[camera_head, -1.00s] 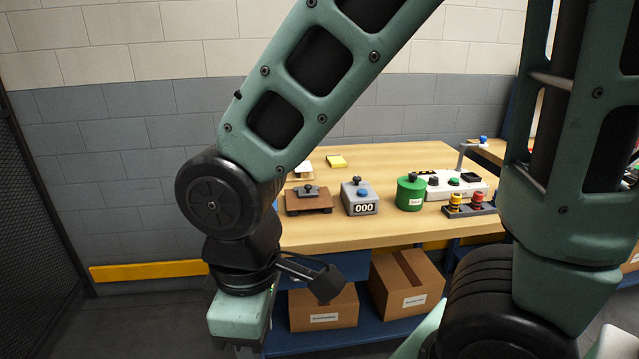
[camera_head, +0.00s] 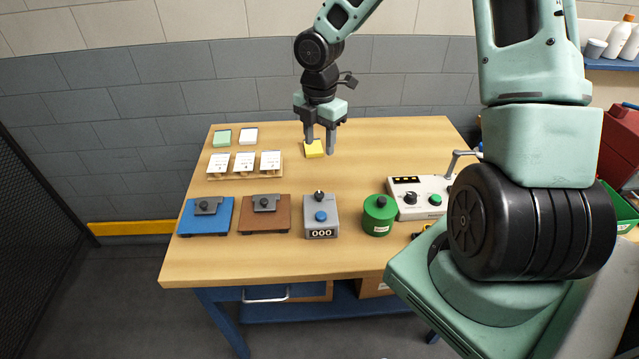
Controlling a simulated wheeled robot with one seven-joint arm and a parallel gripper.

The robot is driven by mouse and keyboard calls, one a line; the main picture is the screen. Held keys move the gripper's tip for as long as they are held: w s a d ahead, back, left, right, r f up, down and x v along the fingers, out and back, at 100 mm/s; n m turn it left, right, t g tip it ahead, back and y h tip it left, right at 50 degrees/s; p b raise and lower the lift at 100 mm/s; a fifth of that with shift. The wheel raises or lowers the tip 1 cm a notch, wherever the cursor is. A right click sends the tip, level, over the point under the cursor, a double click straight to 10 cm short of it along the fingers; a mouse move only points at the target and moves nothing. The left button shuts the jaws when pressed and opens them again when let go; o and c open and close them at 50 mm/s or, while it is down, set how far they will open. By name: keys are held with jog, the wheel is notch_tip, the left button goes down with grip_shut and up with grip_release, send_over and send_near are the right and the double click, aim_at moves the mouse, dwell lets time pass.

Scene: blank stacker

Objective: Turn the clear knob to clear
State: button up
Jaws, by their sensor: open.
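A grey counter box (camera_head: 312,206) stands near the front middle of the wooden table. Its display (camera_head: 321,233) reads 000, and it has a blue button (camera_head: 320,216) and a small black knob (camera_head: 319,196) on top. I cannot tell which knob is labelled clear, or read the knob's setting. A white panel (camera_head: 425,186) to the right also carries a black knob (camera_head: 410,198) and a green button (camera_head: 435,200). My gripper (camera_head: 320,147) is open and empty, pointing down near the back of the table by a yellow pad (camera_head: 314,149), behind the counter box.
A blue plate fixture (camera_head: 222,218) and a brown one (camera_head: 280,217) stand left of the counter. A green canister (camera_head: 370,222) stands to its right. White cards sit in a wooden rack (camera_head: 212,177) behind. The table centre (camera_head: 335,176) is clear.

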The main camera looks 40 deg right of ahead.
aim_at(319, 194)
notch_tip(319, 194, down, 16)
jog(key=shift+f+p, duration=0.1)
jog(key=shift+p, duration=0.3)
jog(key=c, duration=1)
